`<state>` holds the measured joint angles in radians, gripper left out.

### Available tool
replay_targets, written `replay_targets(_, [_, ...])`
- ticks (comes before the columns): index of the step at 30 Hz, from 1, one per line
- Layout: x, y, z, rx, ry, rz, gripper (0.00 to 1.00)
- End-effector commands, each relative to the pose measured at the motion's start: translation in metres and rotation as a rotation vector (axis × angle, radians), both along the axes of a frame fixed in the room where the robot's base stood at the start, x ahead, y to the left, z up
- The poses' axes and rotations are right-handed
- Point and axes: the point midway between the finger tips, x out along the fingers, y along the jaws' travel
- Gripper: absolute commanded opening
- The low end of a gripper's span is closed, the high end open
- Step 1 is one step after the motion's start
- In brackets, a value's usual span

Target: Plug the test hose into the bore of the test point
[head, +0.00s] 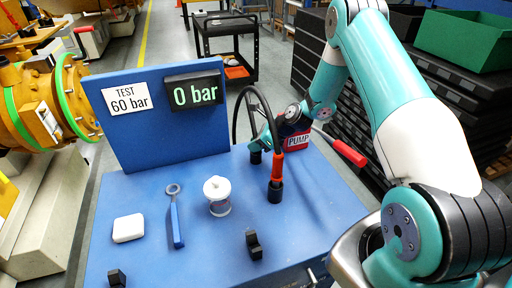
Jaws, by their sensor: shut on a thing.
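The test hose (237,118) is a black loop above the blue cart top. Its end is an orange-red grip (278,166) with a dark tip (275,192), hanging roughly upright. My gripper (266,151) is at this end, shut on the hose; the fingers are small and partly hidden behind it. Whether the dark tip touches the cart top I cannot tell. A yellow pipe body (32,105) with green-ringed flanges stands at the far left, apart from the hose. I cannot make out the test point's bore on it.
The blue cart (185,262) carries a back panel with a "TEST 60 bar" sign (126,100) and a "0 bar" display (194,91). On it are a white pad (128,228), blue ring-ended tool (175,220), white-lidded jar (217,196), black blocks (253,246) and red pump (298,141) with lever (344,150).

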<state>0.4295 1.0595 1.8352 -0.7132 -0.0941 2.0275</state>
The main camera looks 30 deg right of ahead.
Motion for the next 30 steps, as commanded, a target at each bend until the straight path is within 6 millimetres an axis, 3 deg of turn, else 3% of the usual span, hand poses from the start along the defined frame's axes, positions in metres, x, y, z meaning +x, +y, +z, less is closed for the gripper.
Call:
replay_targets(7, [0.000,0.000,0.008,0.000,-0.002,0.000,0.00])
replay_targets(11, [0.001,0.000,0.025,-0.001,-0.005,0.000,0.00])
replay_targets(14, [0.001,-0.001,0.045,-0.002,-0.006,0.000,0.00])
replay_targets(24, [0.001,0.000,0.144,-0.003,-0.008,0.001,0.00])
replay_targets(30, [0.000,0.000,0.183,-0.002,-0.003,0.001,0.00])
